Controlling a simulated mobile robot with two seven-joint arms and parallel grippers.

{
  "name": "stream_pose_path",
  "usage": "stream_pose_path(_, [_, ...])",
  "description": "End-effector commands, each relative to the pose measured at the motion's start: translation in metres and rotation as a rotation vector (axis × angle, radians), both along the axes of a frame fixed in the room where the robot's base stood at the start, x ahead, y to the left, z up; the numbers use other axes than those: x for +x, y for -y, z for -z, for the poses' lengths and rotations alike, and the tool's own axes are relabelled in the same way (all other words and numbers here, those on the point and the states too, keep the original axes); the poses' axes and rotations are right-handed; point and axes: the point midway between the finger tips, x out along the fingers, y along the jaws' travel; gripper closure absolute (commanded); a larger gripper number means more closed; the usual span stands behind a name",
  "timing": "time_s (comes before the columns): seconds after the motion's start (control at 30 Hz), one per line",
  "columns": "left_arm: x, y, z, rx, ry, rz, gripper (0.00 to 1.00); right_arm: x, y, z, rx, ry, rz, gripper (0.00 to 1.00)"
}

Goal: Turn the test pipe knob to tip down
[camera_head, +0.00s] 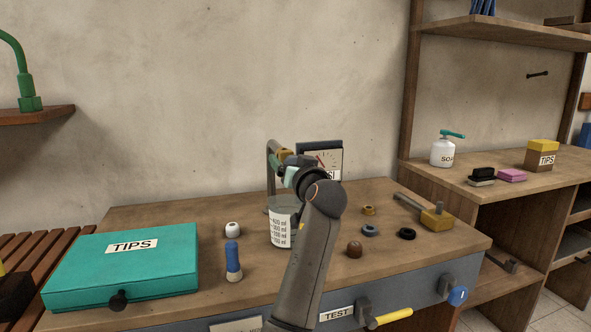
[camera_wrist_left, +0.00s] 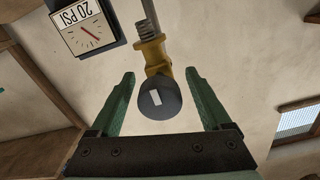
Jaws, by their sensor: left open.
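The test pipe (camera_head: 270,160) rises at the back of the bench beside a square pressure gauge (camera_head: 322,160). In the left wrist view its brass valve (camera_wrist_left: 154,54) carries a round dark grey knob (camera_wrist_left: 159,101) with a small white mark on its face. The gauge (camera_wrist_left: 86,27) reads 20 PSI there. My left gripper (camera_head: 288,163) is at the pipe, hiding the knob in the head view. In the left wrist view its green fingers (camera_wrist_left: 159,75) are open, one on each side of the knob with gaps visible. The right gripper is out of view.
A clear measuring cup (camera_head: 283,227) stands under the pipe, partly behind my arm. A teal TIPS case (camera_head: 125,268), a blue-and-white bottle (camera_head: 233,262) and several small rings and caps lie around. A yellow TEST lever (camera_head: 392,316) sticks out in front.

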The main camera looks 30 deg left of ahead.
Motion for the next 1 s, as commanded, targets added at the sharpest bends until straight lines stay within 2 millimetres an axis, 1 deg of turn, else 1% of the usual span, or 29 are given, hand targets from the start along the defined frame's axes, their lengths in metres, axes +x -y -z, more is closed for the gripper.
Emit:
stream_pose_path(0.17, [-0.016, 0.021, 0.001, -0.003, 0.002, 0.005, 0.19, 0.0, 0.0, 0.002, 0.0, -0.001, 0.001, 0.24])
stream_pose_path(0.4, [-0.051, 0.062, 0.002, -0.004, 0.0, 0.004, 0.19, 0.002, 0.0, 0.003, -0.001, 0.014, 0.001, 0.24])
stream_pose_path(0.47, [-0.059, 0.07, 0.002, -0.003, 0.0, 0.004, 0.19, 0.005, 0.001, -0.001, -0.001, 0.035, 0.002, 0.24])
stream_pose_path(0.6, [-0.071, 0.085, 0.002, -0.003, -0.002, 0.002, 0.19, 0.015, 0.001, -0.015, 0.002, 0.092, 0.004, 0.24])
stream_pose_path(0.73, [-0.077, 0.091, 0.001, -0.002, -0.001, 0.001, 0.19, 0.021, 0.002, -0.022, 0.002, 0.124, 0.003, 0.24])
stream_pose_path(1.0, [-0.079, 0.092, 0.001, -0.002, -0.003, -0.001, 0.19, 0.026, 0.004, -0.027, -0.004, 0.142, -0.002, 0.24])
